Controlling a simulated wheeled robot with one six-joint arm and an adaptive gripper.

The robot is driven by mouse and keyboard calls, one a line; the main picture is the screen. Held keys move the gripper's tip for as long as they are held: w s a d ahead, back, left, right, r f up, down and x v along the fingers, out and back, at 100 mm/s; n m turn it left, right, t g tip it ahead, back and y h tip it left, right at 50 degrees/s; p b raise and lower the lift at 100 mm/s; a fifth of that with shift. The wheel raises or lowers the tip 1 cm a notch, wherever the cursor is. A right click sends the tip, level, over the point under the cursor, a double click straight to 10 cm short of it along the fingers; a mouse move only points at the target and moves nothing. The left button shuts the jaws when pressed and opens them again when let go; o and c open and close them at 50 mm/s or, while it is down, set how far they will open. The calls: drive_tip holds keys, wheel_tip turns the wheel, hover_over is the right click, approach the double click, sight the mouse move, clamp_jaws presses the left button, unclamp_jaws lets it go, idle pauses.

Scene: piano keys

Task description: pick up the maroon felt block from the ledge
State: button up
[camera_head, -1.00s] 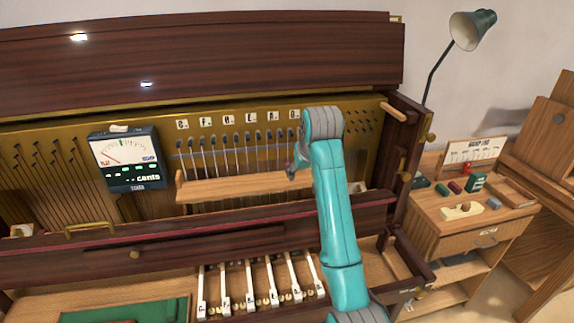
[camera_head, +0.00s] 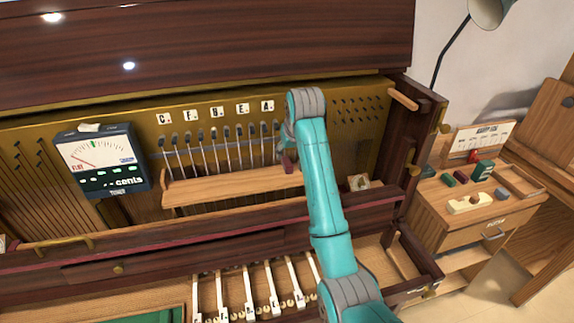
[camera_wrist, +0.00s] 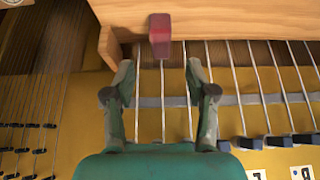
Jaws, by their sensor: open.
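The maroon felt block (camera_wrist: 160,36) sits on the edge of the light wooden ledge (camera_wrist: 222,18) in the wrist view. My gripper (camera_wrist: 160,72) is open, with its two dark green fingers spread apart and nothing between them. The block lies just beyond the fingertips, roughly centred on the gap. In the head view, the block (camera_head: 289,161) shows as a small maroon patch near the right end of the ledge (camera_head: 228,187), partly hidden by my teal arm. My gripper is mostly hidden there behind my arm.
Tuning pins and strings (camera_wrist: 250,100) run below the ledge in the wrist view. A cents meter (camera_head: 103,160) stands left of the ledge. Lettered white tags line the brass plate above. Piano keys (camera_head: 248,290) lie below. A side cabinet (camera_head: 470,225) with small blocks stands at right.

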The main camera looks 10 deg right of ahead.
sight(287, 161)
drive_tip(key=shift+x, duration=2.8)
drive_tip(key=shift+s+f, duration=0.1)
drive_tip(key=shift+s, duration=0.05)
drive_tip(key=c, duration=0.9)
